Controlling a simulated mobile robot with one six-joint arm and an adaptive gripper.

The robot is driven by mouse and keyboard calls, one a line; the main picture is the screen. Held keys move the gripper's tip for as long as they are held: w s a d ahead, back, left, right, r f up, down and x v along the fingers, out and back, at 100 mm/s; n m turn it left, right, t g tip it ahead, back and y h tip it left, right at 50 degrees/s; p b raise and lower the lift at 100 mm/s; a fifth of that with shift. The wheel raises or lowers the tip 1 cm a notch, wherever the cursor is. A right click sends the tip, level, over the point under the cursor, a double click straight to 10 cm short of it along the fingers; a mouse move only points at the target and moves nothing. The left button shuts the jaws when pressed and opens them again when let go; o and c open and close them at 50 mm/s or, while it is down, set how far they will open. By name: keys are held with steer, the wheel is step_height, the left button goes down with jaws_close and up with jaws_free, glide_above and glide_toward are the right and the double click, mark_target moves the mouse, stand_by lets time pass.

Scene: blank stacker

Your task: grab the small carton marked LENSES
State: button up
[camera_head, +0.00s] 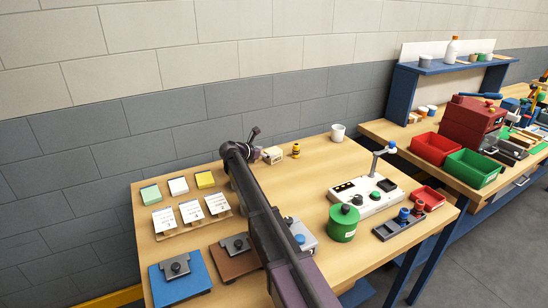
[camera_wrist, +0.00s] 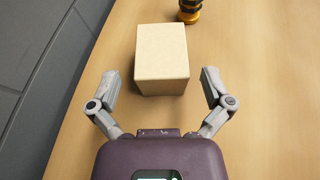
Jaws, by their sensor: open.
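A small pale beige carton (camera_wrist: 161,50) stands on the wooden table in the wrist view, with plain faces toward that camera. In the head view the carton (camera_head: 273,155) sits near the back edge just right of my arm, with dark marking too small to read. My gripper (camera_wrist: 160,78) is open, one finger on each side of the carton's near end. Clear gaps show between the fingers and the carton, and nothing is held. My arm covers part of the table in the head view.
A yellow and black object (camera_wrist: 189,10) stands just beyond the carton to the right; it also shows in the head view (camera_head: 296,151). A white mug (camera_head: 338,132) is farther right. The wall (camera_wrist: 40,60) runs close on the left. Bare tabletop (camera_wrist: 260,70) lies right of the carton.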

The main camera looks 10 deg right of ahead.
mark_target(274, 152)
steer(key=shift+b+x, duration=0.65)
steer(key=shift+x, duration=1.55)
steer(key=c, duration=1.1)
